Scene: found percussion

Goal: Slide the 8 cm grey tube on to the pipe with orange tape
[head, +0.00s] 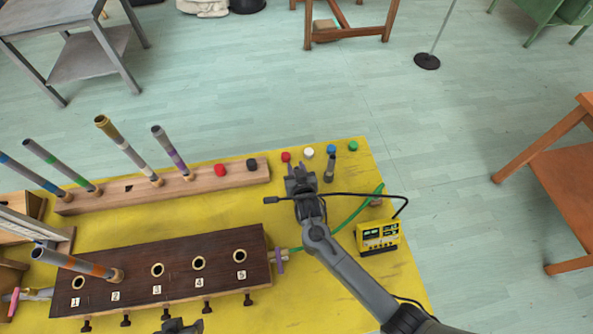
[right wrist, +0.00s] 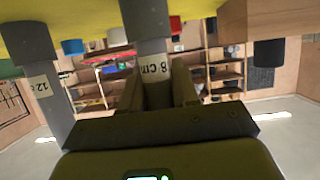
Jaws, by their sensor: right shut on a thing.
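The 8 cm grey tube (right wrist: 155,68), with a white "8 cm" label, is between the fingers of my right gripper (right wrist: 160,92), which is shut on it. Its far end meets the yellow table top in the right wrist view; I cannot tell whether it touches. In the head view my right gripper (head: 300,177) is over the table's right part and largely hides this tube. The pipe with orange tape (head: 75,262) stands in the hole marked 2 of the dark block, far left of my right gripper. My left gripper (head: 181,326) shows only partly at the bottom edge.
Another grey tube (head: 329,168), labelled "12" in the wrist view (right wrist: 38,85), stands close to my right gripper. Several pipes stand in the wooden rail (head: 205,186). Coloured caps line the back edge. A yellow meter (head: 378,237) and green hose (head: 345,228) lie right.

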